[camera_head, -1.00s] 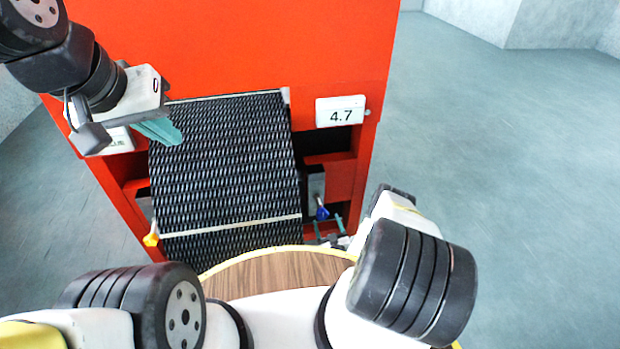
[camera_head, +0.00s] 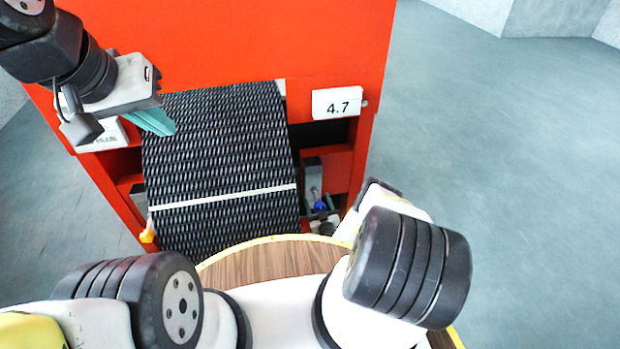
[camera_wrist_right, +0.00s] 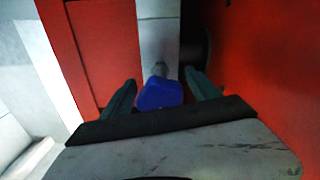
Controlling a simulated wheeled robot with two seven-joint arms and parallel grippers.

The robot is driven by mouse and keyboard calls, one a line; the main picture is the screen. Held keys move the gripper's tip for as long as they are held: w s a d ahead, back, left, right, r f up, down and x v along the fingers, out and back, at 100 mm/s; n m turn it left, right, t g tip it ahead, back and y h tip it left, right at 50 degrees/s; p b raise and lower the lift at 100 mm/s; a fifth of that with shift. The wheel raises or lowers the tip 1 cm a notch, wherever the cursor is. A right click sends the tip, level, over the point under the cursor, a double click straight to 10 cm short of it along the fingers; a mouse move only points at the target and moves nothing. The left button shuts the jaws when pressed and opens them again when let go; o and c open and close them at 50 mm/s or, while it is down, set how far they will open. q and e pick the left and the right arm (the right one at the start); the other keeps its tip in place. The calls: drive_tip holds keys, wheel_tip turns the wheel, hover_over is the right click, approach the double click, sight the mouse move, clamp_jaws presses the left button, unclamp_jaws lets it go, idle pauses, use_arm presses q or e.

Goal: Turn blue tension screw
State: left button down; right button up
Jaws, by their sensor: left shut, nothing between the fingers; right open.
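The blue tension screw (camera_head: 320,206) sits in the recess at the right side of the belt frame. In the right wrist view the blue screw head (camera_wrist_right: 160,94) is between the two teal fingers of my right gripper (camera_wrist_right: 160,78), which is open around it. Small gaps seem to show on both sides; contact cannot be told. In the head view this gripper (camera_head: 323,203) is small and partly hidden by my arm. My left gripper (camera_head: 157,121) is shut and empty, over the upper left edge of the dark mesh belt (camera_head: 225,150).
A yellow knob (camera_head: 147,236) is at the belt's lower left. A white sign reading 4.7 (camera_head: 337,103) is on the red housing (camera_head: 250,40). Red walls flank the recess closely in the right wrist view. A pale seam (camera_head: 225,197) crosses the belt. The floor at right is clear.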

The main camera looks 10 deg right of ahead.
drive_tip(key=c, duration=1.4)
drive_tip(key=shift+o, duration=0.2)
drive_tip(key=shift+m, duration=0.4)
drive_tip(key=m, duration=0.2)
drive_tip(key=shift+m, duration=0.4)
drive_tip(key=m, duration=0.3)
drive_tip(key=shift+m, duration=0.4)
drive_tip(key=m, duration=0.3)
drive_tip(key=shift+m, duration=0.3)
drive_tip(key=shift+s+a+m, duration=0.1)
drive_tip(key=shift+m, duration=1.7)
